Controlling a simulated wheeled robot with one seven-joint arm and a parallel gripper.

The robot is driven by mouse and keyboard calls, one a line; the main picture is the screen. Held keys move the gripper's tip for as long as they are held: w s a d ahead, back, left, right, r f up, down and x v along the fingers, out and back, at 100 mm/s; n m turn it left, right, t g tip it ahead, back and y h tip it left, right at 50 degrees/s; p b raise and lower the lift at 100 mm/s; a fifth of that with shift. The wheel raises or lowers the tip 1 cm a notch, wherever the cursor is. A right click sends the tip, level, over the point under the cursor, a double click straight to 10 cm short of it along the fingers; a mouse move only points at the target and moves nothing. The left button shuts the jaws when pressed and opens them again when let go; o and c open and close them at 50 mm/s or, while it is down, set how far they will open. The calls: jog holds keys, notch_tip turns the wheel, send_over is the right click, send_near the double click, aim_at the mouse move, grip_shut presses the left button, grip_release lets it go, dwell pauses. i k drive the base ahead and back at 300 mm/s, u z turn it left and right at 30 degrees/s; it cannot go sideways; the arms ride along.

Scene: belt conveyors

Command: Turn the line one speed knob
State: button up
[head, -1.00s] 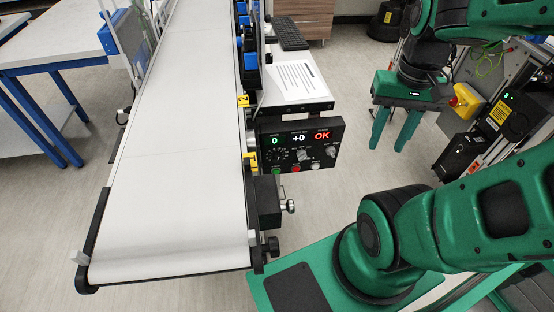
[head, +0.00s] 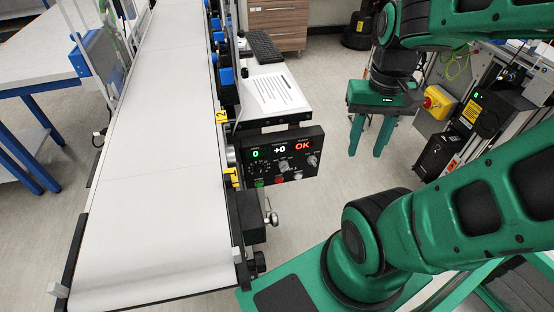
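A black control box (head: 282,160) is mounted on the right side of the conveyor. Its face has a green "0" display, a white "+0" display and a red "OK" display. Below them are several knobs, including a middle knob (head: 284,168) and a right knob (head: 311,161), and coloured buttons. The knob labels are too small to read, so I cannot tell which one is the line one speed knob. My gripper (head: 368,138) hangs to the right of the box, fingers pointing down, apart from it. Its two green fingers are spread with a gap, and nothing is between them.
The white conveyor belt (head: 150,170), marked "2" beside it, runs along the left. A shelf with a paper sheet (head: 275,90) and a keyboard (head: 264,47) lies behind the box. A yellow box with a red knob (head: 437,102) stands at right. Floor is open between box and gripper.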

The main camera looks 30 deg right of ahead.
aim_at(259, 170)
jog(key=u, duration=0.95)
jog(key=k, duration=2)
jog(key=z, duration=0.85)
jog(key=i, duration=1)
jog(key=u, duration=0.05)
